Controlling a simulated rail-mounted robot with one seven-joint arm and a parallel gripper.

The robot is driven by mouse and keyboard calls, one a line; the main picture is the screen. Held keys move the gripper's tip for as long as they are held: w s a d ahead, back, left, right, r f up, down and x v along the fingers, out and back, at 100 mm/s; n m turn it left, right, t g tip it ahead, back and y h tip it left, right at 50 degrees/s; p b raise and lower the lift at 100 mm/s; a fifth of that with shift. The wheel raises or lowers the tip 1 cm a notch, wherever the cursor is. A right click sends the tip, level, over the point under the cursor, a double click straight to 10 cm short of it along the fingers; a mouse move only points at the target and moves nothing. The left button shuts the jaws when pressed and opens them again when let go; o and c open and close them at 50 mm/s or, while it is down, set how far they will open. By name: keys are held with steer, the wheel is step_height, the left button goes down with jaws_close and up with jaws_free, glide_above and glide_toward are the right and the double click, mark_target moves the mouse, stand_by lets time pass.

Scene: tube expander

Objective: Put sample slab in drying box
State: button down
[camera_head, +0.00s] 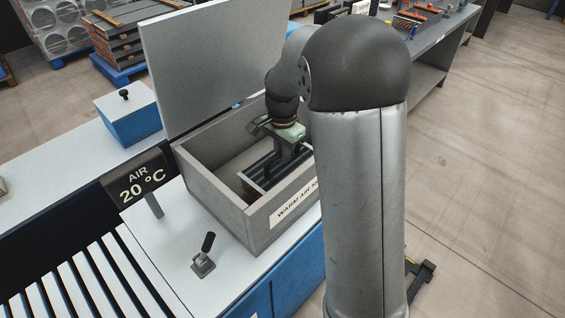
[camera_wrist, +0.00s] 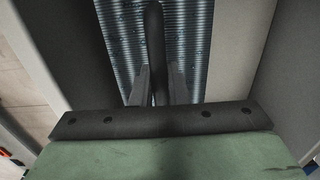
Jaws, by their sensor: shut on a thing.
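The drying box (camera_head: 225,208) is a grey open-topped box labelled "WARM AIR", with its lid (camera_head: 195,60) raised at the back. My gripper (camera_head: 288,160) reaches down inside the box walls, its green body near rim height.
Box walls stand close on both sides in the wrist view. A sign reading "AIR 20 °C" (camera_head: 144,186) and a small lever (camera_head: 204,257) stand left of the box. A blue box with a pale lid (camera_head: 130,118) is behind. Roller slats (camera_head: 95,275) lie lower left.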

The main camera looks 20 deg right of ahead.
mark_target(283, 165)
steer(key=shift+f, duration=2.2)
steer(key=shift+f, duration=0.1)
steer(key=c, duration=1.8)
jaws_free()
steer(key=shift+f, duration=0.15)
steer(key=o, duration=0.4)
